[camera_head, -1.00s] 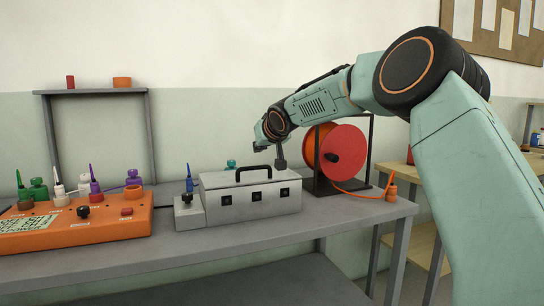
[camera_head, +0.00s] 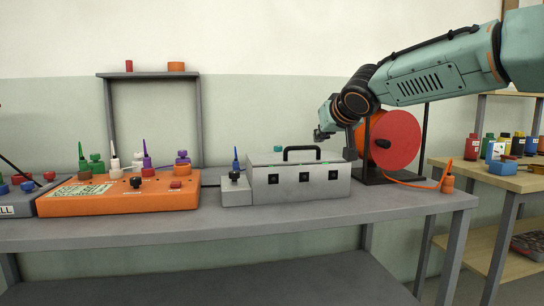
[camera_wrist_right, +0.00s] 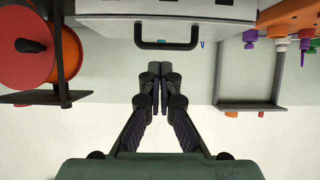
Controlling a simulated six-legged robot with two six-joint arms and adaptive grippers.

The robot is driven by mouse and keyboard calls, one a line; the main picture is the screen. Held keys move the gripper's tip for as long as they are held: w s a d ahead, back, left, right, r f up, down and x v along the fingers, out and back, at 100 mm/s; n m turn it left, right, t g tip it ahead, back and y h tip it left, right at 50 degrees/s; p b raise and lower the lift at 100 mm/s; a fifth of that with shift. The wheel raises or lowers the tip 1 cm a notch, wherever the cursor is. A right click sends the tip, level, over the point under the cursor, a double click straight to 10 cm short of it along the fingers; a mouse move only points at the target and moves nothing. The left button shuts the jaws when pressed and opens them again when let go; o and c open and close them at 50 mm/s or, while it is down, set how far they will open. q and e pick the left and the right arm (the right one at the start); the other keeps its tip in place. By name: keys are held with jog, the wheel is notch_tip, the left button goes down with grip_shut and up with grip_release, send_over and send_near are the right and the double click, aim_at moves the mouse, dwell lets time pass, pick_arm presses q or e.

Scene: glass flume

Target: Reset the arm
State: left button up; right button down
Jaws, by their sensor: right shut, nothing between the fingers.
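My right arm comes in from the right in the head view, and its gripper (camera_head: 336,134) hangs above the right end of a grey metal box (camera_head: 300,181) with a black handle. In the right wrist view the two fingers of this gripper (camera_wrist_right: 161,98) meet at their tips with nothing between them. The box also shows in the wrist view (camera_wrist_right: 140,22), apart from the fingertips. My left gripper is not in view.
A red and orange reel (camera_head: 396,141) in a dark stand is close to the right gripper. An orange control box (camera_head: 118,196) stands left on the grey bench (camera_head: 250,222). A grey frame (camera_head: 199,120) rises behind. A wooden table (camera_head: 500,176) with bottles is at the right.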

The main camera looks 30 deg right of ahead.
jog(key=w+a+f+n+t+y+p, duration=0.1)
jog(key=a+f+n+y, duration=0.4)
jog(key=a, duration=0.9)
jog(key=s+a+f+m+g+y+p, duration=0.1)
jog(key=s+a+f+p, duration=0.2)
jog(key=f, duration=0.7)
jog(key=s+a+f+m+g, duration=0.1)
jog(key=s+a+f+g, duration=0.15)
jog(key=a+f, duration=0.45)
jog(key=s+f+g+h+p, duration=0.1)
jog(key=s+f+g+p, duration=0.25)
jog(key=s+f, duration=1.3)
jog(key=s+f+g+p, duration=0.2)
jog(key=s+f+g, duration=0.1)
jog(key=s, duration=0.8)
jog(key=s+f+g+h+p, duration=0.1)
jog(key=s+f, duration=0.3)
jog(key=s, duration=0.8)
jog(key=shift+a+g+p, duration=0.2)
jog(key=shift+g+p, duration=0.25)
jog(key=shift+g, duration=0.45)
